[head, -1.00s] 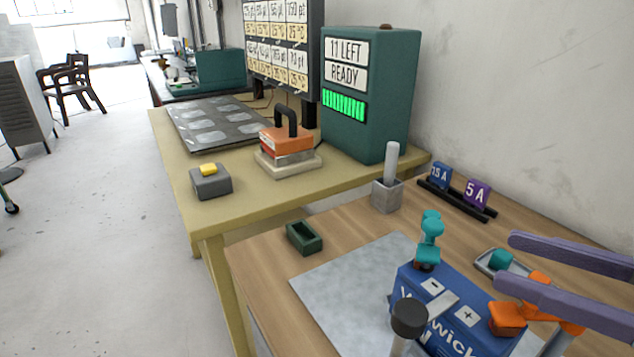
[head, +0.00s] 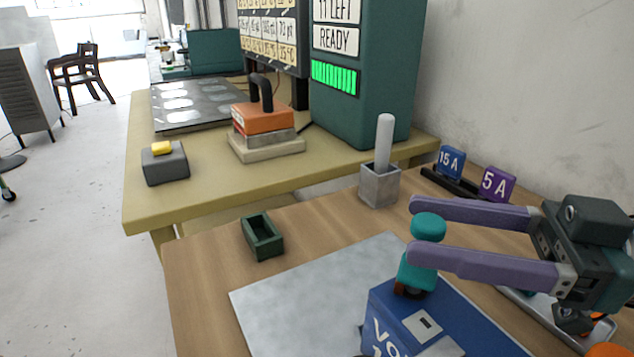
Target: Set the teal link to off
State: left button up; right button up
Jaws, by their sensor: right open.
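The teal link (head: 417,272) stands upright with a rounded knob at the left end of the blue battery box (head: 392,320). My right gripper (head: 412,228) comes in from the right with two long purple fingers, spread apart. The upper part of the link shows between the fingertips; the lower finger passes in front of it. I cannot tell whether either finger touches it. The box's lower part is cut off by the bottom edge. My left gripper is not in view.
A grey mat (head: 300,300) lies under the box. A small green tray (head: 262,237) and a grey holder with a white rod (head: 380,185) stand behind. Blue 15 A and purple 5 A (head: 497,184) blocks sit in a black rack. A metal tray is partly hidden by my gripper.

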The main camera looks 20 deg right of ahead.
jog(key=shift+w+a, duration=0.5)
jog(key=shift+a, duration=0.05)
grip_shut()
dwell(1.1)
